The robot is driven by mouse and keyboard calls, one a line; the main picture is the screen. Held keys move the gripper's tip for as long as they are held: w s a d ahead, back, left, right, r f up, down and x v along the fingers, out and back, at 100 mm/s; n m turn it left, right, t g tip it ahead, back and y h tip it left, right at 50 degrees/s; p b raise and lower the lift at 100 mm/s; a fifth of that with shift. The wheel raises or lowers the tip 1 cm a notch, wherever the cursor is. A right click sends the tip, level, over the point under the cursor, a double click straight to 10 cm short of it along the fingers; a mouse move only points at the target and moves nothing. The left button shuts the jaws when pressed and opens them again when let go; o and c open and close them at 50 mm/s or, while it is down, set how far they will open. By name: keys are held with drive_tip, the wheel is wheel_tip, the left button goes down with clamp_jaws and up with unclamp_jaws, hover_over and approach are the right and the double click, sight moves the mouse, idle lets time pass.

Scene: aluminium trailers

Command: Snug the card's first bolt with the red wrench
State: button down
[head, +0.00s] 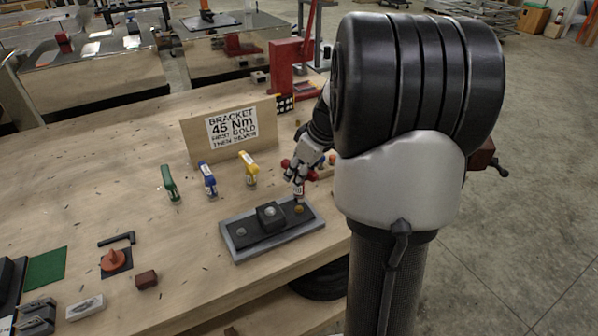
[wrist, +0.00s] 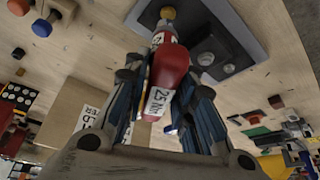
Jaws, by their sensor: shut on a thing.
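My gripper (head: 296,172) is shut on the red wrench (wrist: 168,72), whose white label seems to read 25 Nm. The wrench points down at the gold bolt (head: 299,209) on the right end of the bracket plate (head: 233,246). In the wrist view its tip is close to the gold bolt (wrist: 168,13); I cannot tell whether they touch. A silver bolt (head: 270,212) sits on the dark raised block in the middle of the plate. The card (head: 231,125) reads BRACKET 45 Nm, FIRST GOLD THEN SILVER.
Green (head: 169,184), blue (head: 207,180) and yellow (head: 249,168) wrenches stand left of my gripper, behind the plate. A red stand (head: 290,70) rises at the back. An orange knob (head: 113,260) and small blocks lie at the front left. Bare tabletop lies left of the plate.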

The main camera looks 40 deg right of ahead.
drive_tip(key=shift+f+b, duration=0.3)
drive_tip(key=shift+f, duration=1.6)
drive_tip(key=m+h+p, duration=0.1)
drive_tip(key=m, duration=0.1)
drive_tip(key=shift+r+m, duration=0.15)
drive_tip(key=shift+m, duration=0.25)
drive_tip(key=shift+a+r+m+h+p, duration=0.1)
drive_tip(key=shift+m+h+p, duration=0.3)
drive_tip(key=shift+m+p, duration=0.3)
drive_tip(key=m+h+p, duration=0.1)
drive_tip(key=m+p, duration=0.2)
drive_tip(key=p, duration=0.2)
drive_tip(key=shift+r, duration=0.15)
drive_tip(key=m+p, duration=0.1)
drive_tip(key=p, duration=0.2)
drive_tip(key=shift+g+p, duration=0.3)
drive_tip(key=shift+p, duration=0.1)
drive_tip(key=p, duration=0.3)
drive_tip(key=shift+d, duration=0.2)
drive_tip(key=m+h+p, duration=0.1)
drive_tip(key=m+p, duration=0.1)
drive_tip(key=p, duration=1)
drive_tip(key=shift+a, duration=0.15)
